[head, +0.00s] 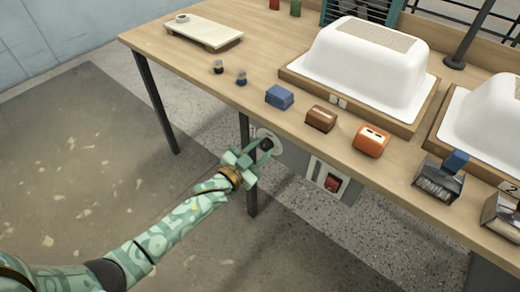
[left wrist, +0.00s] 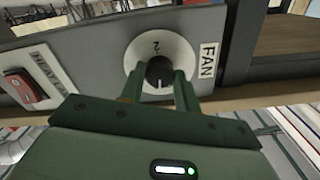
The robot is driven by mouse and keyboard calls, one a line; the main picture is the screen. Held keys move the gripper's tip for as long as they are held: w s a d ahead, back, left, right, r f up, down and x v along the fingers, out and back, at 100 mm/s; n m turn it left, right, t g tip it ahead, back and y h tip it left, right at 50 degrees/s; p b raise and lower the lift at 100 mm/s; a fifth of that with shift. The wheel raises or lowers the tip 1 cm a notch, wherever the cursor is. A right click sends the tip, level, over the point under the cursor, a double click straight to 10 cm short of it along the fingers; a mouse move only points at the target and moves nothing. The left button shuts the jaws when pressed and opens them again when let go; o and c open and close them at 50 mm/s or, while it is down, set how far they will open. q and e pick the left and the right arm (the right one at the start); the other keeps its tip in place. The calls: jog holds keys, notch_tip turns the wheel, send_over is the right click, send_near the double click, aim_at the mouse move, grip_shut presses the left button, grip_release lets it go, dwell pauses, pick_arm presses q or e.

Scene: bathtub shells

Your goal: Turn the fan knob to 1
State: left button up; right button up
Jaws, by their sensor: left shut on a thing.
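The fan knob (left wrist: 159,72) is a black round knob on a white dial plate (left wrist: 184,50) marked FAN. A figure 2 shows on the dial above the knob, and the knob's white mark points down in the left wrist view; other figures are hidden or unclear. In the head view the knob (head: 266,144) is under the table's front edge. My left gripper (head: 262,150) is shut on the knob, with one green finger on each side of it in the left wrist view (left wrist: 159,84). My right gripper is not in view.
A red heating switch (left wrist: 24,88) sits on the same grey panel, left of the dial in the left wrist view. A table leg (head: 250,185) stands beside my left gripper. The wooden table (head: 190,65) above carries white tub shells (head: 360,65), sanding blocks and brushes.

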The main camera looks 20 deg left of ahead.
pick_arm(q)
jog(key=m, duration=0.3)
jog(key=shift+m+p, duration=0.3)
jog(key=m, duration=0.3)
jog(key=shift+f+m, duration=0.1)
jog(key=shift+m, duration=0.2)
jog(key=m, duration=0.3)
jog(key=shift+m, duration=0.3)
jog(key=m+b, duration=0.1)
jog(key=m, duration=0.2)
jog(key=shift+m, duration=1.2)
jog(key=shift+b, duration=0.3)
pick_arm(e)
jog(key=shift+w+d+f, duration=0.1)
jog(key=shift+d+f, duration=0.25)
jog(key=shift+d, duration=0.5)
